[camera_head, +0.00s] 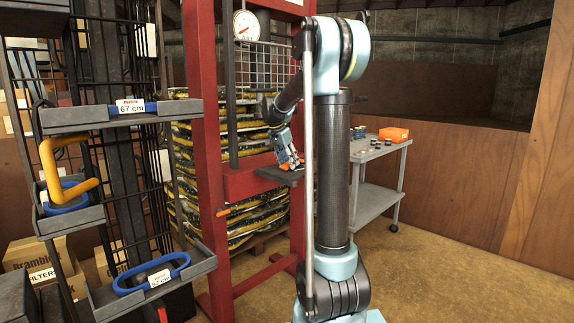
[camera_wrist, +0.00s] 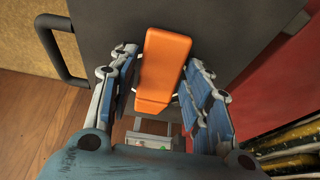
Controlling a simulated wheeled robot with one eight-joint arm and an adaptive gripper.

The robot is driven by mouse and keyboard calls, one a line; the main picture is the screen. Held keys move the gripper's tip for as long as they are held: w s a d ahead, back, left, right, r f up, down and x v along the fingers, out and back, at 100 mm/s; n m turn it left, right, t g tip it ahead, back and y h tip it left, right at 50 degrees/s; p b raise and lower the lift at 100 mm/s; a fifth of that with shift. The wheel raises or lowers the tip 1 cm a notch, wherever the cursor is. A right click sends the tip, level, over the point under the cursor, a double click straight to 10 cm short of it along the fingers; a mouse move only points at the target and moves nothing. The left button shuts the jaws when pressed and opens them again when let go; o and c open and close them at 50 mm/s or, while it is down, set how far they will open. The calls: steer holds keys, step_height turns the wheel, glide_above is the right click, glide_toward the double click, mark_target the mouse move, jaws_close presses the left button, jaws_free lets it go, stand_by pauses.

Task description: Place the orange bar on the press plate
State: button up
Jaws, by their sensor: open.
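The orange bar (camera_wrist: 165,62) is between the two spread finger pairs of my gripper (camera_wrist: 160,75) in the wrist view. Gaps show between the bar and the blue-grey fingers on both sides. Behind the bar is the dark press plate (camera_wrist: 225,30), and the bar looks to be resting on it. In the head view, my open gripper (camera_head: 286,150) is just above the press plate (camera_head: 270,173), with a bit of the orange bar (camera_head: 290,165) showing at the fingertips. The bar's underside is hidden.
The plate sits on a red press frame (camera_head: 208,150), whose upright is close on the right in the wrist view. A grey cart (camera_head: 372,195) with an orange box (camera_head: 394,134) stands behind. A rack with several trays (camera_head: 120,115) is at left. The right floor is clear.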

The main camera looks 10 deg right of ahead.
steer(key=v, duration=1.2)
steer(key=s+d+f+n+y, duration=0.15)
steer(key=s+f, duration=0.25)
steer(key=s, duration=0.4)
steer(key=s+d+f+n, duration=0.1)
steer(key=s+f+n, duration=0.15)
steer(key=s, duration=0.55)
steer(key=s+d+f+n, duration=0.2)
steer(key=s+f, duration=0.3)
steer(key=s, duration=0.3)
steer(key=s+a+f+n+y, duration=0.1)
steer(key=s+f+n, duration=0.4)
steer(key=s+f, duration=1.2)
steer(key=shift+s+f+y, duration=0.2)
steer(key=shift+y, duration=0.35)
steer(key=shift+w+f, duration=0.2)
steer(key=shift+w, duration=0.25)
steer(key=shift+c, duration=0.4)
